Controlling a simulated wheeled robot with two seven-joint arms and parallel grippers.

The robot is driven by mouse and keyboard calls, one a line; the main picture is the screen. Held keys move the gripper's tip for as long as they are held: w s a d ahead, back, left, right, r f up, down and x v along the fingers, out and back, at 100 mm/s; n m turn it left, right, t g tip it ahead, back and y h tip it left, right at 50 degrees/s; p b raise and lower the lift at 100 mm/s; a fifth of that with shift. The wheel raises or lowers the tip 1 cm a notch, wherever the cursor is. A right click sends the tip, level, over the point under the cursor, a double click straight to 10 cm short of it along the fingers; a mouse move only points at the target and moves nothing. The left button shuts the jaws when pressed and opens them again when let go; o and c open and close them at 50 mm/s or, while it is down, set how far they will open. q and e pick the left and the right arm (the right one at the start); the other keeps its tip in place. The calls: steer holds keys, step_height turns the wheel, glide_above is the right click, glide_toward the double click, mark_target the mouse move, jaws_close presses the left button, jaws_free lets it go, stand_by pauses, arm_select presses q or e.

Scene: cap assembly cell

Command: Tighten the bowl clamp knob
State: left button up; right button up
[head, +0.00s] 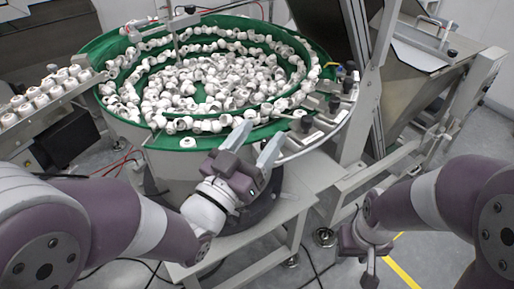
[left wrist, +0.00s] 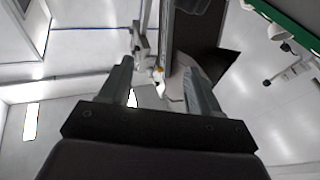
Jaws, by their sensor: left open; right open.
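The feeder bowl (head: 140,146) is green inside and full of white caps; its green rim also shows in the left wrist view (left wrist: 290,22). Several small black knobs sit along its right side, one near the front (head: 307,124) and one further back (head: 347,84). I cannot tell which is the clamp knob. A small dark knob on a rod (left wrist: 267,82) shows at the right of the left wrist view. My left gripper (head: 257,140) is open and empty at the bowl's front rim, left of the front knob. My right gripper (head: 368,262) is open, low at right, away from the bowl.
A track of white caps (head: 40,92) enters at left. Metal brackets and a chute (head: 320,132) run along the bowl's right side. A tilted grey hopper (head: 415,85) stands behind at right. The steel stand (head: 265,245) is below the bowl.

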arm_select(q)
steer(key=s+d+f+n+y, duration=0.1)
steer(key=s+f+n+y, duration=0.45)
steer(key=s+y, duration=0.4)
steer(key=shift+m, duration=0.45)
steer(key=w, duration=0.9)
steer(key=w+d+p, duration=0.1)
steer(key=w, duration=0.3)
steer(key=shift+w+f, duration=0.1)
steer(key=shift+w, duration=0.05)
steer(key=c, duration=1.1)
